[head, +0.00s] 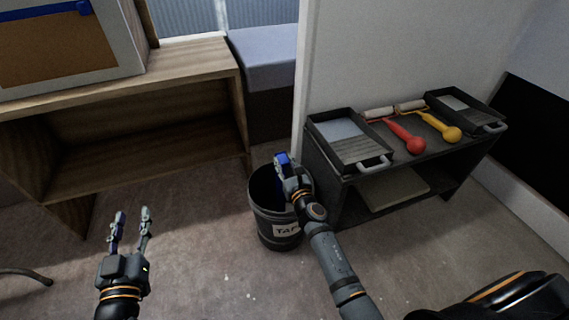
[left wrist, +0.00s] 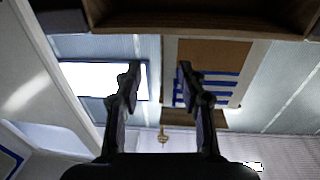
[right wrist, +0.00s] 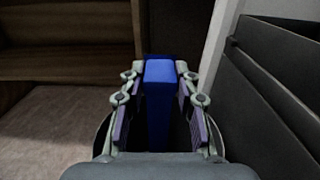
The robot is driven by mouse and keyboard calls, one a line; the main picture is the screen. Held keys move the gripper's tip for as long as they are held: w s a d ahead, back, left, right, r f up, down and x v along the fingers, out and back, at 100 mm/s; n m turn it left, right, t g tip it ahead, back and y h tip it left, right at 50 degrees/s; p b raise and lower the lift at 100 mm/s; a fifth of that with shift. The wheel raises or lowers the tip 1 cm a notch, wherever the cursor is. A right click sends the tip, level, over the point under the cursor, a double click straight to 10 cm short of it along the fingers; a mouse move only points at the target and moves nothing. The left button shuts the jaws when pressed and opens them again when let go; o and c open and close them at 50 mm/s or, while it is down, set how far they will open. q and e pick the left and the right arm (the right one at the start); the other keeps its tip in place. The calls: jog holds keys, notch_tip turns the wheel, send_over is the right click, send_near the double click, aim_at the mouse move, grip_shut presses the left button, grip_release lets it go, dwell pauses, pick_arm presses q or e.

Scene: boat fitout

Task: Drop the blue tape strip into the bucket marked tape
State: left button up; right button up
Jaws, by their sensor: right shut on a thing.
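The blue tape strip (head: 281,160) is in the fingers of my right gripper (head: 287,172). In the right wrist view the strip (right wrist: 158,95) stands between the two fingers, which close on it from both sides. The gripper is over the mouth of the dark grey bucket (head: 262,222), whose white label reads "TAP", the rest being hidden by my right arm. The bucket's rim also shows around the fingers in the right wrist view. My left gripper (head: 132,213) is open and empty, well left of the bucket; its spread fingers show in the left wrist view (left wrist: 159,72).
A wooden bench (head: 190,68) with an open shelf stands at left. A dark shelf unit (head: 345,185) right of the bucket bears two paint trays (head: 345,128), a red tool (head: 407,138) and a yellow one (head: 440,126).

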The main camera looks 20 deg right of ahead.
jog(key=shift+f, duration=0.35)
pick_arm(q)
notch_tip(320, 180, up, 7)
jog(key=t, duration=0.3)
jog(key=shift+f, duration=0.2)
pick_arm(e)
jog(key=o, duration=1.2)
jog(key=shift+c, duration=0.2)
pick_arm(q)
jog(key=shift+s, duration=0.1)
pick_arm(e)
jog(key=shift+o, duration=0.5)
jog(key=o, duration=0.5)
jog(key=shift+o, duration=0.2)
